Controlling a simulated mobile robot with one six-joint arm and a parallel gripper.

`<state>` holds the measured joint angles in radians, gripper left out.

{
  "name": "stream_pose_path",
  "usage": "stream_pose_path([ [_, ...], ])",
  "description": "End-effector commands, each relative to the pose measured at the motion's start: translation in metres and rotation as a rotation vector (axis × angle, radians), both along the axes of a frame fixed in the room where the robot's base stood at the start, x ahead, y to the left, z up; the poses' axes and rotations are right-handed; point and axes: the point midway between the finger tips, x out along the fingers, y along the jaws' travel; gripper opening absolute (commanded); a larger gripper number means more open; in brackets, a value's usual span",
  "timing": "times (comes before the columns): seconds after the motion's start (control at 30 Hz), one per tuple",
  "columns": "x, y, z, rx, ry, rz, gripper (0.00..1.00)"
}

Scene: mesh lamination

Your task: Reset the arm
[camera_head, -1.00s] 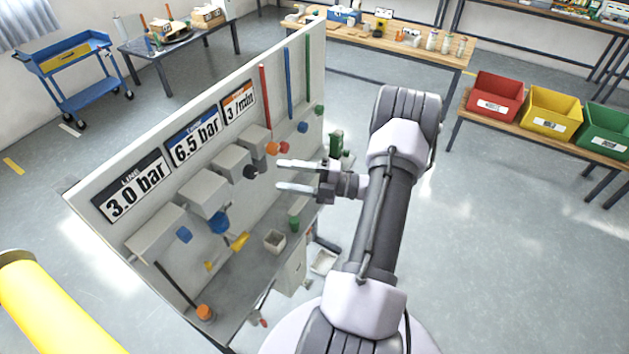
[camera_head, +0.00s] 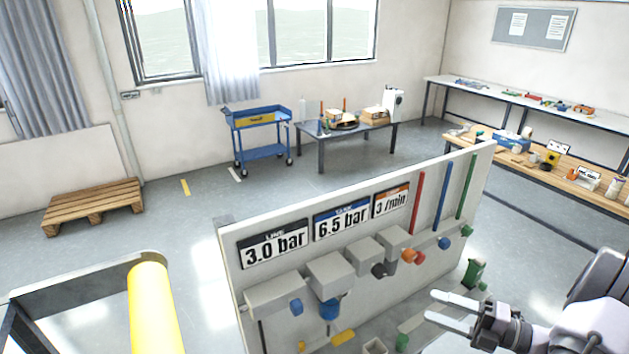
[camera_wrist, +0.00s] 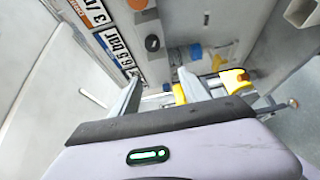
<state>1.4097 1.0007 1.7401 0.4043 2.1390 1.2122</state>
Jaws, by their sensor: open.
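My gripper (camera_head: 447,309) is at the lower right of the head view, with its two pale fingers apart and nothing between them. It points left toward the pressure panel (camera_head: 284,217) and is in front of it. My arm runs off the right edge. In the wrist view my gripper (camera_wrist: 157,82) also has its fingers spread. Beyond them are the panel's signs, a blue knob (camera_wrist: 196,51) and a yellow part (camera_wrist: 234,78). I cannot tell whether a finger touches anything.
The panel carries grey boxes, coloured knobs and red, blue and green tubes. A blue cart (camera_head: 260,136), a small table (camera_head: 347,135) and a wooden bench (camera_head: 560,179) stand behind it. A pallet (camera_head: 92,204) lies at the left. A yellow cylinder (camera_head: 155,308) stands at the lower left.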

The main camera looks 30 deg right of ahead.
Motion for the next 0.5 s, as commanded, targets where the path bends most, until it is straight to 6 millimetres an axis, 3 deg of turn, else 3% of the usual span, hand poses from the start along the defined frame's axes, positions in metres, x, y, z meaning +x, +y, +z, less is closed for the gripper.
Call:
stream_pose_path([
  [0.03, 0.021, 0.034, -0.007, -0.171, -0.023, 0.137, 0.53],
  [0.07, 0.032, 0.062, -0.007, -0.309, -0.052, 0.246, 0.53],
  [0.1, 0.042, 0.102, -0.009, -0.505, -0.112, 0.406, 0.53],
  [0.2, 0.042, 0.195, -0.02, -0.974, -0.348, 0.815, 0.53],
  [0.3, 0.02, 0.265, -0.04, -1.404, -0.696, 1.211, 0.53],
  [0.4, -0.008, 0.311, -0.062, -1.782, -1.131, 1.554, 0.53],
  [0.47, -0.022, 0.329, -0.073, -1.972, -1.402, 1.712, 0.53],
  [0.5, -0.029, 0.338, -0.079, 2.051, 1.552, -1.77, 0.53],
])
